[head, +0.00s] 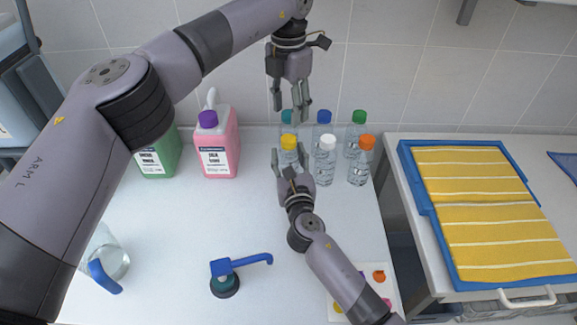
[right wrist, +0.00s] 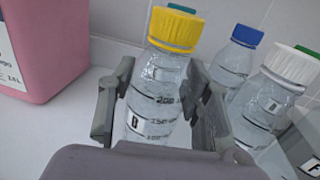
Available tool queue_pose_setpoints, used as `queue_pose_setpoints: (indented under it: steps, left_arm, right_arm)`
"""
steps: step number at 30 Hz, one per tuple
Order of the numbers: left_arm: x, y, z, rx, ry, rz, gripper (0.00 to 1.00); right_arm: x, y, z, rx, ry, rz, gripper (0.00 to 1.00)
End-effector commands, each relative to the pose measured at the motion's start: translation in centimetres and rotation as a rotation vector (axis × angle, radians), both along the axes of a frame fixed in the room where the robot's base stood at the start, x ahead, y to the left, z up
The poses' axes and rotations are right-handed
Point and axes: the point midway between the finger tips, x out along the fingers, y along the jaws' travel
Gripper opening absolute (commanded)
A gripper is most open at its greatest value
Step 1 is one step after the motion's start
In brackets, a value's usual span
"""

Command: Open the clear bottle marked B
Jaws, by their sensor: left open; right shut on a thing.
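The clear bottle marked B (right wrist: 155,98) stands upright with its yellow cap (right wrist: 175,28) on. In the head view its yellow cap (head: 289,142) shows in the front row of bottles. My right gripper (head: 289,162) is shut on the bottle's body, one finger on each side, below the cap. The right wrist view shows the letter B low on the bottle between the fingers. My left gripper (head: 289,106) is open and empty, pointing down above and slightly behind the yellow cap, apart from it.
Close by stand clear bottles with white (head: 327,142), orange (head: 366,142), blue (head: 323,117) and green caps. A pink jug (head: 218,155) and a green jug (head: 160,158) stand left. A blue tray with yellow towels (head: 430,215) lies right.

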Motion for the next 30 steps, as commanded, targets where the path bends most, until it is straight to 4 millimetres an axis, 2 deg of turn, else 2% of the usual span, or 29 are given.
queue_pose_setpoints:
  steps: [1,11,19,23,30]
  left_arm:
    - [0.00,0.00,0.00,0.000,0.000,0.000,0.46]
    - [0.00,0.00,0.00,0.000,0.000,0.000,0.46]
    - [-0.01,-0.01,0.00,0.000,0.000,-0.043,0.46]
    - [-0.01,-0.03,-0.01,-0.001,0.001,-0.197,0.46]
    - [0.00,-0.03,-0.01,0.000,0.000,-0.697,0.46]
  right_arm:
    - [-0.01,-0.01,-0.02,0.000,0.000,0.000,0.23]
    - [-0.01,0.00,-0.02,0.000,0.000,0.000,0.01]
    - [-0.01,0.00,-0.02,0.000,0.000,0.000,0.00]
    - [-0.01,0.00,-0.02,0.000,0.000,0.000,0.00]
    - [-0.01,0.01,-0.03,0.000,0.000,0.000,0.00]
